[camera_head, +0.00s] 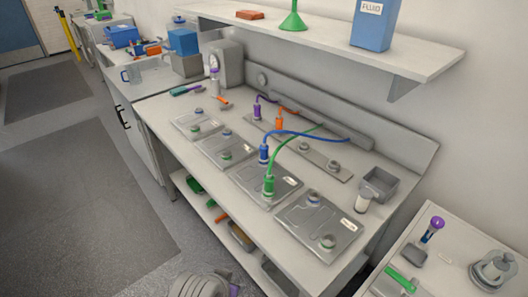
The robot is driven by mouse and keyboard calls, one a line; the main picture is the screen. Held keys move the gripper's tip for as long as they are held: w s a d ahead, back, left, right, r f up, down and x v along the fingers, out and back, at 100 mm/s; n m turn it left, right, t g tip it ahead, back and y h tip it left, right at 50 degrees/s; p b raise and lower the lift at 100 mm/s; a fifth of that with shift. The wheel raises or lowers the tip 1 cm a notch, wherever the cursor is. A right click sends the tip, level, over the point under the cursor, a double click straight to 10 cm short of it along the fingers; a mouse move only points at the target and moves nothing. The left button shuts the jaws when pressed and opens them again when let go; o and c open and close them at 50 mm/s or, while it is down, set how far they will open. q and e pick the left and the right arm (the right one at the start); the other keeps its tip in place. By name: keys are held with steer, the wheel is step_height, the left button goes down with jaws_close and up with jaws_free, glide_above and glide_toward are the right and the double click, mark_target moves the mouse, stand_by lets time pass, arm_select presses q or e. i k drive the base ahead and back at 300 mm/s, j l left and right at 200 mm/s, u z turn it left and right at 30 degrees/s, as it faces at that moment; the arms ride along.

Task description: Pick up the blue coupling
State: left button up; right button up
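The blue coupling (263,155) stands upright at the back of the third flat plate (284,180) on the workbench, counting from the left. A blue cable (300,133) arches from its top to the grey rail at the back of the bench. A green coupling (268,186) stands in front of it on the same plate, with its green cable close by. The base of the blue coupling is small, so I cannot tell how firmly it is seated.
Purple (257,111) and orange (279,123) couplings stand on a metal strip behind. A grey bin (378,185) and a white jar (363,200) stand to the right. A shelf (340,42) overhangs the back with a blue FLUID container (375,24). Open floor (75,215) lies left.

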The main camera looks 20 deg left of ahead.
mark_target(263, 147)
steer(key=k+z, duration=0.3)
steer(key=k+l+z, duration=0.25)
steer(key=j+z, duration=0.25)
steer(key=z, duration=0.25)
steer(key=j+z, duration=0.25)
steer(key=z, duration=0.2)
steer(key=i+j, duration=0.1)
steer(key=j, duration=0.55)
steer(key=i+j, duration=0.1)
steer(key=j, duration=1.25)
steer(key=i+j, duration=0.15)
steer(key=j, duration=0.5)
